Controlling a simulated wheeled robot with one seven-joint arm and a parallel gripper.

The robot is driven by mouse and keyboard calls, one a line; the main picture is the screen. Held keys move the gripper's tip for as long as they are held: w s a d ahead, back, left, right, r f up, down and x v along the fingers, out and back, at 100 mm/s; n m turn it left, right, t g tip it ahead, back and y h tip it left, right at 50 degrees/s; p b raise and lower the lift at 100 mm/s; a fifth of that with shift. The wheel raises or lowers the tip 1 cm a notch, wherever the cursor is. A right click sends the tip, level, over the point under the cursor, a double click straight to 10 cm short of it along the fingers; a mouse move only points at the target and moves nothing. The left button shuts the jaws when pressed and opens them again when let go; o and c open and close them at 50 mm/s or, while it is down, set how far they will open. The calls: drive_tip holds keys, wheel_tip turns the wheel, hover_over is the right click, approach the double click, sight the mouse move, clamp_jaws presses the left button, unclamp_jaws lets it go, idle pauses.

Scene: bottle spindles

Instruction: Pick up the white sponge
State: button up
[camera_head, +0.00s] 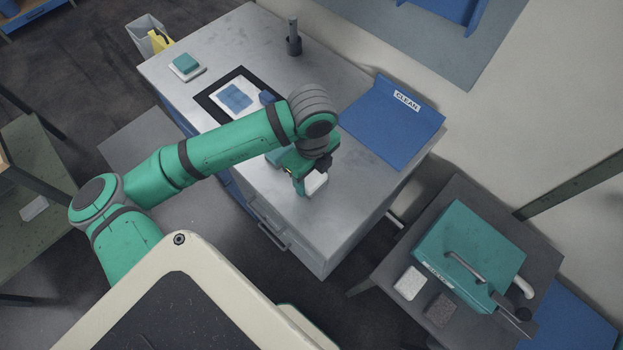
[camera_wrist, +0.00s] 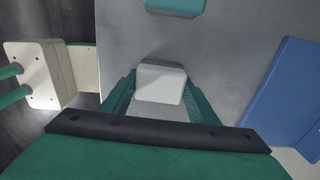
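A white sponge (camera_head: 316,184) is at my gripper (camera_head: 306,186) over the near right part of the grey bench top. In the wrist view the white sponge (camera_wrist: 161,82) sits between the two green fingertips of my gripper (camera_wrist: 161,92), which lie close against its left and right sides. I cannot tell whether its underside still touches the bench. A second white block (camera_head: 409,283) lies on the dark side table at the right.
The grey bench (camera_head: 340,225) holds a blue CLEAN mat (camera_head: 392,125), a black-framed panel, an upright spindle (camera_head: 293,38) and a teal block (camera_head: 187,62) on a white base. A teal case (camera_head: 470,255) and dark block (camera_head: 439,309) sit on the side table.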

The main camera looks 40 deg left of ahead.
drive_tip(key=c, duration=0.4)
drive_tip(key=shift+r, duration=0.1)
drive_tip(key=shift+r, duration=0.5)
drive_tip(key=s+a+r, duration=0.4)
drive_tip(key=s+r, duration=0.7)
drive_tip(key=s, duration=0.2)
drive_tip(key=shift+s+a+r, duration=0.2)
drive_tip(key=shift+s+r, duration=0.05)
drive_tip(key=shift+r, duration=0.15)
drive_tip(key=shift+o, duration=0.6)
